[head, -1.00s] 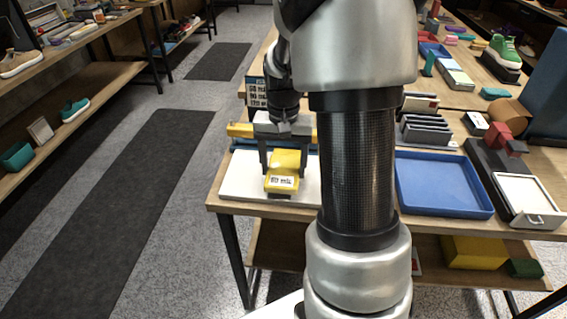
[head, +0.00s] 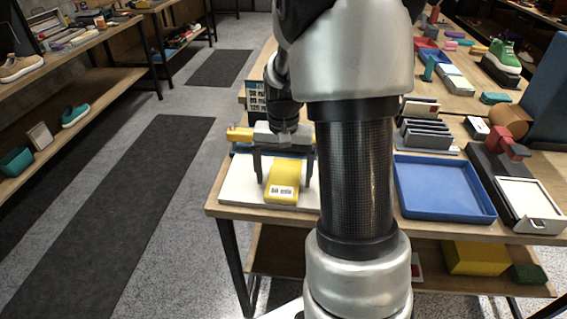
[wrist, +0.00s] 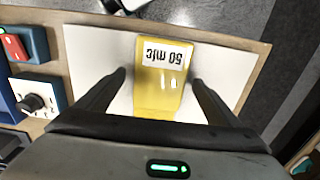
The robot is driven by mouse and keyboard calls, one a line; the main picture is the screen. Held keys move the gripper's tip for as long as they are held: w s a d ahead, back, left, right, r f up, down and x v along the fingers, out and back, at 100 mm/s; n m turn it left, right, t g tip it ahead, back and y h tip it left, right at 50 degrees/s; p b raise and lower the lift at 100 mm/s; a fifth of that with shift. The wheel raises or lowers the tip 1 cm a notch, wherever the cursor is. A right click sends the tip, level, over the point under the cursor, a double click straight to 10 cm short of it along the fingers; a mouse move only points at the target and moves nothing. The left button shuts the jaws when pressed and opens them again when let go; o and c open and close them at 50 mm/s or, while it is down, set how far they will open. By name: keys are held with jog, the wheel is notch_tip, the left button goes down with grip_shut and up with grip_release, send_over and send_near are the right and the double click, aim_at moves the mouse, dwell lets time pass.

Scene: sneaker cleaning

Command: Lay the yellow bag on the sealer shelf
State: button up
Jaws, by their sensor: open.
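The yellow bag (head: 283,180), with a white label, lies on a white board (head: 240,183) at the near left corner of the table. In the wrist view the bag (wrist: 158,97) rests on the white board (wrist: 100,50), its printed label at the far end. My gripper (head: 283,181) is open above the bag. In the wrist view its fingers (wrist: 158,78) stand on either side of the bag, with a gap at each side. I cannot tell for sure whether the white board is the sealer shelf. My gripper's body hides the bag's near end in the wrist view.
A yellow bar (head: 239,133) shows behind my gripper. A blue tray (head: 445,187) lies to the right, beside a dark device with red parts (head: 514,148) and a white plate (head: 530,197). A black knob (wrist: 33,102) stands beside the board. The table edge is close by.

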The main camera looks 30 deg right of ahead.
notch_tip(320, 180, up, 17)
jog(key=p, duration=0.4)
jog(key=s+a+r+n+t, duration=0.2)
jog(key=s+a+n+t, duration=0.1)
jog(key=s+a, duration=0.4)
jog(key=s+a+r+n+t, duration=0.3)
jog(key=s+a+n, duration=0.15)
jog(key=s, duration=0.55)
notch_tip(320, 180, up, 13)
jog(key=a+p, duration=0.1)
jog(key=p, duration=1.2)
jog(key=shift+w+r+m, duration=0.15)
jog(key=shift+w+m, duration=0.05)
jog(key=shift+m, duration=0.15)
